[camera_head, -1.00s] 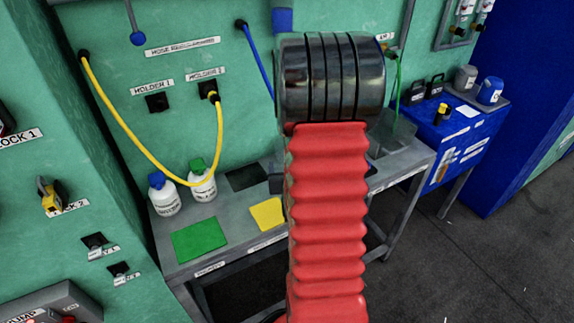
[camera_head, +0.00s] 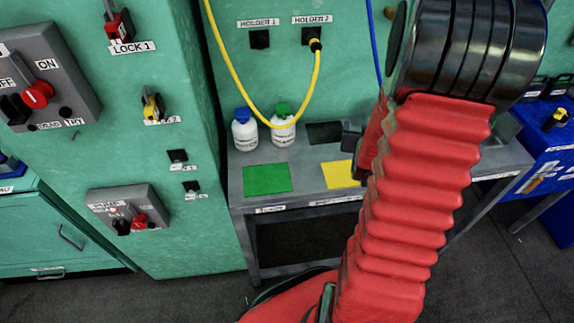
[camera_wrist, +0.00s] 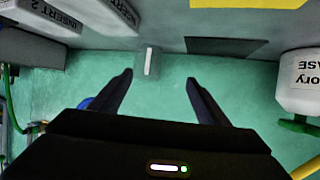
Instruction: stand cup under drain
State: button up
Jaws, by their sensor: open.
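My gripper (camera_wrist: 158,80) is open in the wrist view, its two dark fingers apart with nothing held between them. A small pale upright strip (camera_wrist: 149,61) shows beyond the fingertips, near where the grey bench top meets the green wall; I cannot tell what it is. I cannot make out a cup or a drain for certain in either view. The wrist view looks upside down.
White bottles with a blue cap (camera_head: 244,132) and a green cap (camera_head: 283,128) stand at the bench's back left. Green (camera_head: 267,178) and yellow (camera_head: 339,174) mats lie bare in front. A yellow hose (camera_head: 238,88) loops above. Blocks labelled INSERT (camera_wrist: 40,17) show in the wrist view.

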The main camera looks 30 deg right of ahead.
jog(key=a+r+n+g+y, duration=0.15)
jog(key=a+r, duration=0.35)
jog(key=a, duration=0.5)
jog(key=a+r+n+y, duration=0.25)
jog(key=a+r, duration=0.25)
jog(key=a, duration=0.4)
jog(key=s+a+r+n+g+y, duration=0.1)
jog(key=s+a+r+y, duration=0.1)
jog(key=s+a, duration=0.6)
jog(key=s+a+r+n+g+y, duration=0.2)
jog(key=s+a+r, duration=0.3)
jog(key=s+a, duration=0.2)
jog(key=shift+s+a+n, duration=0.3)
jog(key=shift+s+a, duration=0.05)
jog(key=shift+a, duration=0.25)
jog(key=shift+d+r, duration=0.1)
